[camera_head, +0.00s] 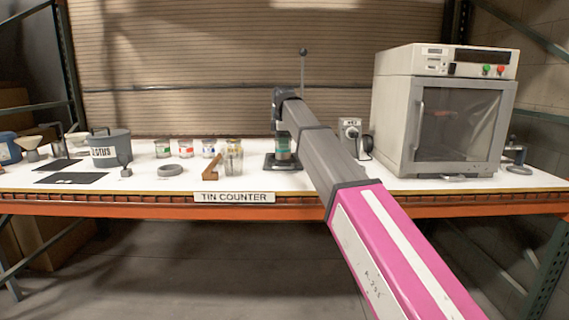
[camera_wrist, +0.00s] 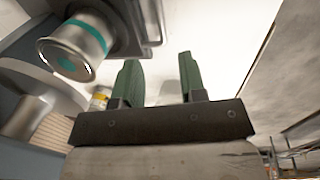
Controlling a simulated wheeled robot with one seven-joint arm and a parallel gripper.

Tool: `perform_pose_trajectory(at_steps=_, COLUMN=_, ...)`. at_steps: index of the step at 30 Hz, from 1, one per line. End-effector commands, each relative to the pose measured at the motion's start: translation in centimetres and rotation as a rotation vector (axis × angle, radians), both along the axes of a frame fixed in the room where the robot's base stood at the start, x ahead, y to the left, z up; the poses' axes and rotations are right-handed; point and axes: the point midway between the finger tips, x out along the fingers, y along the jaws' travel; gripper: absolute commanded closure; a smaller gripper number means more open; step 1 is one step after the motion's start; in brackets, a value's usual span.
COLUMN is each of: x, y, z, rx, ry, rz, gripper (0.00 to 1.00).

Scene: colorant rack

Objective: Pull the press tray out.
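The press stands mid-counter, largely hidden behind my arm; its lever (camera_head: 303,70) rises above the arm. A tin with a green-teal band (camera_head: 282,146) stands over the press's dark base or tray (camera_head: 283,163); I cannot tell which part is the tray. In the wrist view the tin (camera_wrist: 75,45) is at upper left, beside a dark metal part (camera_wrist: 128,28) and a grey round part (camera_wrist: 35,88). My gripper (camera_wrist: 158,75) has two green fingers apart with nothing between them. It is beside the tin, not visibly touching anything. In the head view its fingers are hidden.
A white oven-like cabinet (camera_head: 455,115) stands right of the press, with a small device (camera_head: 351,132) between. Several small tins (camera_head: 186,148), a wooden piece (camera_head: 211,172) and a grey ring (camera_head: 171,170) are to the left. The front counter edge carries a sign (camera_head: 234,197).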

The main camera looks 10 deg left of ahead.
Motion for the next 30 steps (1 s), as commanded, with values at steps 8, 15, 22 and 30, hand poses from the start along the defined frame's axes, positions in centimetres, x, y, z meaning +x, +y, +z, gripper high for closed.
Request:
perform_pose_trajectory(at_steps=8, x=0.8, y=0.2, z=-4.9, rx=-0.002, ry=0.003, rz=0.0, gripper=0.62)
perform_pose_trajectory(at_steps=15, x=1.4, y=0.3, z=-8.2, rx=-0.001, ry=0.002, rz=0.0, gripper=0.62)
perform_pose_trajectory(at_steps=22, x=1.6, y=0.4, z=-9.3, rx=0.0, ry=0.001, rz=0.0, gripper=0.62)
perform_pose_trajectory(at_steps=30, x=1.6, y=0.4, z=-9.4, rx=0.0, ry=0.001, rz=0.0, gripper=0.68)
